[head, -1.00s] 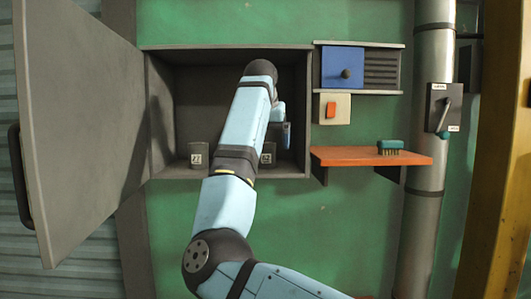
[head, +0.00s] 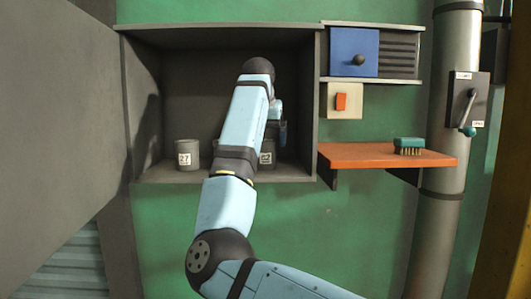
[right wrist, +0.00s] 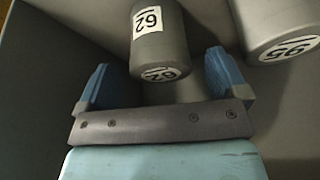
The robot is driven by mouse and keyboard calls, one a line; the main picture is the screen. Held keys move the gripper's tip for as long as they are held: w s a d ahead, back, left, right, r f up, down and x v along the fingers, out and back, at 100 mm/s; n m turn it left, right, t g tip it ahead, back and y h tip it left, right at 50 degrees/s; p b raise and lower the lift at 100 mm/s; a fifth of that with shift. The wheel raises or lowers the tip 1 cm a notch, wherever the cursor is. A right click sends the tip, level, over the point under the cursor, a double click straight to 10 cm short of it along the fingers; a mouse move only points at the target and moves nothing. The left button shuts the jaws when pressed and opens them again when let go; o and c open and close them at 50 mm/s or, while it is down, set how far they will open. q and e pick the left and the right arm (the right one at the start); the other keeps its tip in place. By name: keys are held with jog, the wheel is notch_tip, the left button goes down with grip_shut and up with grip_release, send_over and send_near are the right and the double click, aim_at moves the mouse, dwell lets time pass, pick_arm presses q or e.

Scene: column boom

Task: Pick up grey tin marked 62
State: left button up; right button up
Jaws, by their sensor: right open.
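The grey tin marked 62 (right wrist: 158,40) shows in the right wrist view, with its number on a white side label and on its near end. My right gripper (right wrist: 162,80) is open, its two blue fingers spread to either side of that tin's near end. I see no contact. In the head view my right arm reaches into the open grey cabinet, and one blue finger (head: 283,133) shows. A grey tin (head: 267,154) there is partly hidden by my arm; its label is only partly readable. My left gripper is not in view.
Another grey tin marked 95 (right wrist: 280,28) stands close by in the wrist view. A tin marked 27 (head: 187,155) stands at the cabinet's left. The cabinet door (head: 60,110) hangs open at left. An orange shelf (head: 385,156) with a brush (head: 409,145) juts out at right.

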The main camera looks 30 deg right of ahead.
aim_at(265, 140)
jog(key=x, duration=0.4)
jog(key=shift+r, duration=0.1)
jog(key=shift+s+a, duration=0.1)
jog(key=shift+r, duration=0.1)
jog(key=c, duration=1.2)
jog(key=shift+r, duration=0.1)
